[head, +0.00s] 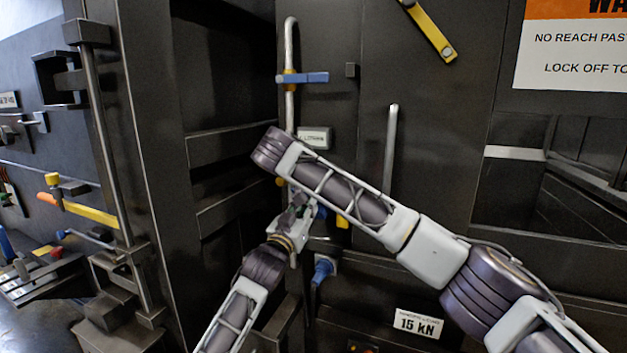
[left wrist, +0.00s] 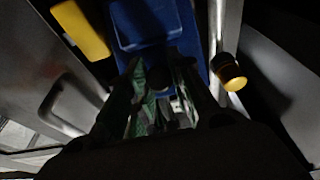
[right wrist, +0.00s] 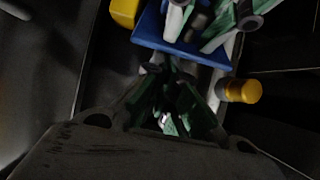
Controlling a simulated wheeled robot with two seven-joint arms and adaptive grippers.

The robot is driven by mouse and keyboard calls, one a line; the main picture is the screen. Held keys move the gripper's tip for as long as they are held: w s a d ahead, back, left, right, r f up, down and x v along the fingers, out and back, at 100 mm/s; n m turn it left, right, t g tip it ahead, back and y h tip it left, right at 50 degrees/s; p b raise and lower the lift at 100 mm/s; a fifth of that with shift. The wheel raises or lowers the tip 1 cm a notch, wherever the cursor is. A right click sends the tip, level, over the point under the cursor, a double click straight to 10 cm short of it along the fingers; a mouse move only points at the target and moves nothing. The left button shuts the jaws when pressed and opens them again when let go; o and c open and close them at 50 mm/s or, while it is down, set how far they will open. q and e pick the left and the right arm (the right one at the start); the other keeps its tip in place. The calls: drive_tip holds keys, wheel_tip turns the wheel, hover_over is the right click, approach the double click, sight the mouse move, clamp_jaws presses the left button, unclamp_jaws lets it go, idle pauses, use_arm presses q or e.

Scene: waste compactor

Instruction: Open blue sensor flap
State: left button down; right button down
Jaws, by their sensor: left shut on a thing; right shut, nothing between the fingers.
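The blue sensor flap (left wrist: 150,25) fills the top middle of the left wrist view. It also shows as a blue plate in the right wrist view (right wrist: 152,34); in the head view my arms mostly hide that area. My left gripper (head: 299,208) is in front of the dark machine, shut on the flap's blue part (left wrist: 165,75), though the exact contact is dark. In the right wrist view the left fingers (right wrist: 212,22) lie across the blue plate. My right gripper (right wrist: 172,78) is shut and empty, just below the plate. In the head view it is hidden.
A yellow block (left wrist: 80,28) and a yellow-capped cylinder (left wrist: 229,72) flank the flap. My right forearm crosses over the left wrist closely. A 15 kN label (head: 418,323) is at lower right.

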use_arm(q)
drive_tip(key=shift+w, duration=0.15)
drive_tip(key=c, duration=1.3)
unclamp_jaws()
drive_tip(key=shift+o, duration=0.3)
drive_tip(key=shift+d+r, duration=0.1)
drive_tip(key=shift+d, duration=0.05)
drive_tip(key=shift+r, duration=0.1)
drive_tip(key=v, duration=1.2)
drive_tip(key=shift+f, duration=0.25)
drive_tip(key=shift+w, duration=0.15)
